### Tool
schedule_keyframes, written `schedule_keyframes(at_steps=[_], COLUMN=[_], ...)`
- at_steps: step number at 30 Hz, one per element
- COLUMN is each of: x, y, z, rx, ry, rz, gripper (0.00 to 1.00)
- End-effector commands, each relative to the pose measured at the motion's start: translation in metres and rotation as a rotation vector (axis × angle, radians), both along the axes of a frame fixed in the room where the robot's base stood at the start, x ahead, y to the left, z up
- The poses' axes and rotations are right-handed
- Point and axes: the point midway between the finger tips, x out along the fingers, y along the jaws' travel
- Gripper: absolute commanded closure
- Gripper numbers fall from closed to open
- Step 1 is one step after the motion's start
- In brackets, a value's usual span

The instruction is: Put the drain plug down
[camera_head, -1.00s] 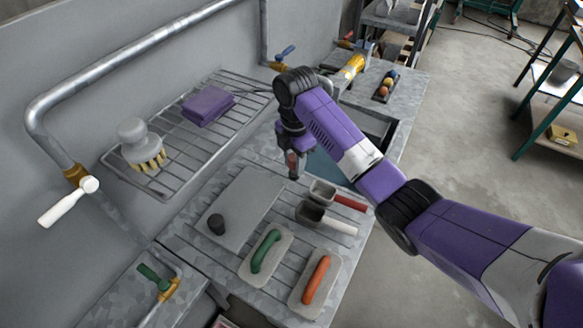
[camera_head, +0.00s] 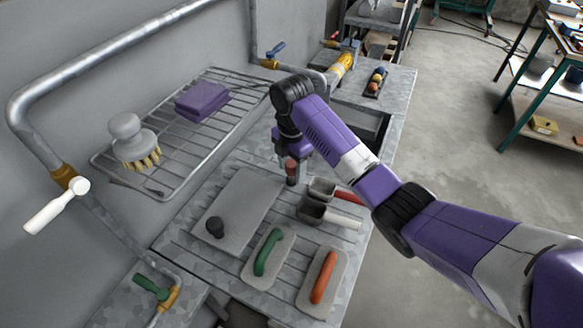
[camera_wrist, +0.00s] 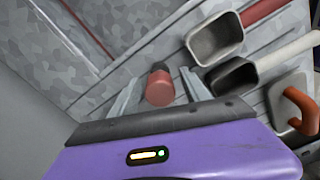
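The drain plug, with a red top and a grey lower part, stands on the slatted metal worktop (camera_head: 190,240) in the head view (camera_head: 291,168). In the wrist view the plug (camera_wrist: 160,88) is between my fingers, with a gap visible on each side. My gripper (camera_head: 292,166) points down around the plug and is open; it also shows in the wrist view (camera_wrist: 160,82). The plug's foot is partly hidden, and I cannot tell exactly how it meets the surface.
Two metal scoops (camera_head: 313,211) lie close to the right of the plug. A grey board (camera_head: 240,205) with a dark knob (camera_head: 215,227) lies to the left. Green-handled (camera_head: 267,252) and orange-handled (camera_head: 324,277) floats are in front. A wire rack (camera_head: 185,140) is behind left.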

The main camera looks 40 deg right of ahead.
Motion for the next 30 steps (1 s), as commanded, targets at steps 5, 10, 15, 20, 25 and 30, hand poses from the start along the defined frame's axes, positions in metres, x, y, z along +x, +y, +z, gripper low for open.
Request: schedule_keyframes(at_steps=[5,10,15,20,25,30], x=[0.000,0.001,0.001,0.001,0.001,0.000], y=[0.000,0.000,-0.001,-0.001,-0.001,0.000], z=[0.000,0.008,0.036,0.065,0.077,0.079], rx=[0.000,-0.001,-0.002,-0.002,-0.001,0.000], ry=[0.000,-0.002,-0.005,-0.002,-0.001,0.000], rz=[0.000,0.000,0.000,0.000,0.000,0.000], gripper=[0.45,0.45,0.45,0.45,0.45,0.45])
